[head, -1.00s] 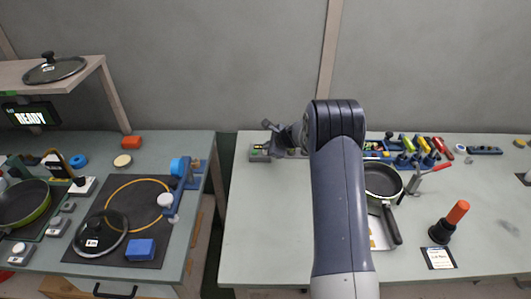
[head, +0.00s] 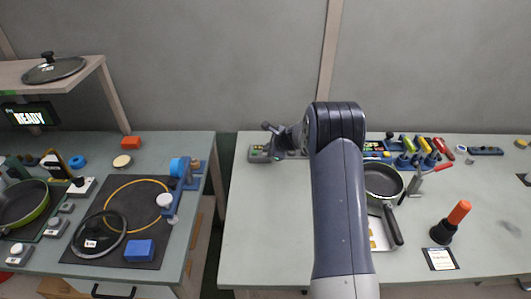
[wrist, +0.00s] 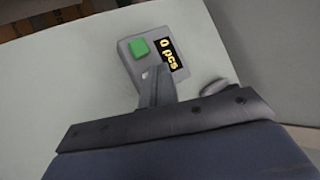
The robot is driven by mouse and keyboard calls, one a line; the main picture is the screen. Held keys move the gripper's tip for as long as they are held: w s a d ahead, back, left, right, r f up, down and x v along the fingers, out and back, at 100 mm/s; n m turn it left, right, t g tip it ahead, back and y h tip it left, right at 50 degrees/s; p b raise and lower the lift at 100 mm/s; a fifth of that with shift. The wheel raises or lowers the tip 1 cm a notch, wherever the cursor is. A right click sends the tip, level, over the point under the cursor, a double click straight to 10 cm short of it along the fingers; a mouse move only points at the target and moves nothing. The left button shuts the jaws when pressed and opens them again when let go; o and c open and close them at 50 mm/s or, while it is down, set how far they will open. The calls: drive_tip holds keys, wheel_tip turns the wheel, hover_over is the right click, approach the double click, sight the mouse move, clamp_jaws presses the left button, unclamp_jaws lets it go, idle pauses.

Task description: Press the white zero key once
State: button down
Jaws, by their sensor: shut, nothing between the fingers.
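A small grey counter box (wrist: 125,55) lies on the pale table and carries a green key (wrist: 139,48) and a dark display (wrist: 168,55) reading "0 pcs" in yellow. A small whitish spot, perhaps the white zero key (wrist: 145,75), shows just left of my finger, mostly hidden by it. My gripper (wrist: 157,70) is shut and empty, its tip over the lower part of the box. I cannot tell whether the tip touches the key. In the head view the counter box (head: 257,154) is at the table's back left edge, partly covered by my gripper.
To the right of my arm are a pan (head: 383,180), several coloured-handled tools (head: 420,148) and an orange-handled black stand (head: 455,217). The table's front left is clear. A second bench on the left holds a pan (head: 20,203) and a glass lid (head: 97,236).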

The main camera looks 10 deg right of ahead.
idle(0.4)
drive_tip(key=shift+r+p, duration=0.55)
drive_tip(key=shift+r, duration=0.2)
drive_tip(key=shift+r+p, duration=1.85)
drive_tip(key=shift+r, duration=0.75)
drive_tip(key=shift+f, duration=0.1)
